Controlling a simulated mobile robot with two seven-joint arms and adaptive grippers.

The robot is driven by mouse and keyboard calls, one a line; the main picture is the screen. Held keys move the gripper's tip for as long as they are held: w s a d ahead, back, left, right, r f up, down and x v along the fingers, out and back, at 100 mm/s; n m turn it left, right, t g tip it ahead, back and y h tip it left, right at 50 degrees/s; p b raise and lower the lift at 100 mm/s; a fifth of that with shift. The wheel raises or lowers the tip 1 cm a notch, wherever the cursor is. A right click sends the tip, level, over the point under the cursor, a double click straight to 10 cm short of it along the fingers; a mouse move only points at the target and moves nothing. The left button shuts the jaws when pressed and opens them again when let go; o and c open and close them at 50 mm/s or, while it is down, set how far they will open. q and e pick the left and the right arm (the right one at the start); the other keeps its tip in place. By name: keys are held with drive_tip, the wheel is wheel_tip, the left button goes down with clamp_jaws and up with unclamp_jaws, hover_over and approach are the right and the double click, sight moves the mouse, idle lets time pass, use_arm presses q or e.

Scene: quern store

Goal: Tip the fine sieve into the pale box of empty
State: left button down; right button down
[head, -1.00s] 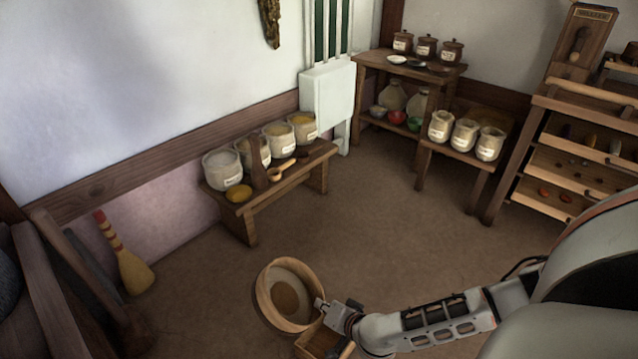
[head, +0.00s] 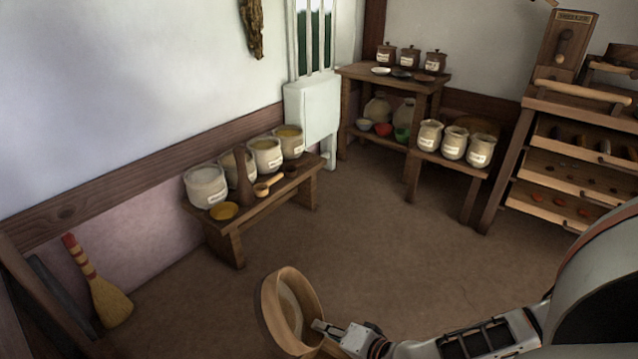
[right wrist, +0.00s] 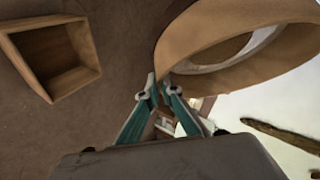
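The fine sieve (head: 290,308), a round pale wooden hoop, stands steeply tilted at the bottom centre of the head view. My right gripper (head: 321,326) is shut on its rim from the right. In the right wrist view the sieve (right wrist: 235,35) fills the upper right, and the fingertips (right wrist: 163,82) meet at its rim. A square wooden box (right wrist: 40,52), which I take for the pale box, lies at upper left there, apart from the sieve. Its visible inside looks empty. My left gripper is not in view.
A low bench (head: 233,248) with several pale jars stands along the left wall, a broom (head: 105,295) at the left. A table (head: 345,128), a small stand with three jars (head: 453,143) and a drawer rack (head: 515,150) stand behind. The middle floor is clear.

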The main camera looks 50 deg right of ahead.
drive_tip(key=shift+f, duration=0.1)
drive_tip(key=shift+m+t+y, duration=0.3)
drive_tip(key=shift+t, duration=0.3)
drive_tip(key=shift+m+t, duration=0.3)
drive_tip(key=shift+r+m+t+y, duration=0.2)
drive_tip(key=shift+m+t+y, duration=0.6)
drive_tip(key=shift+t, duration=0.5)
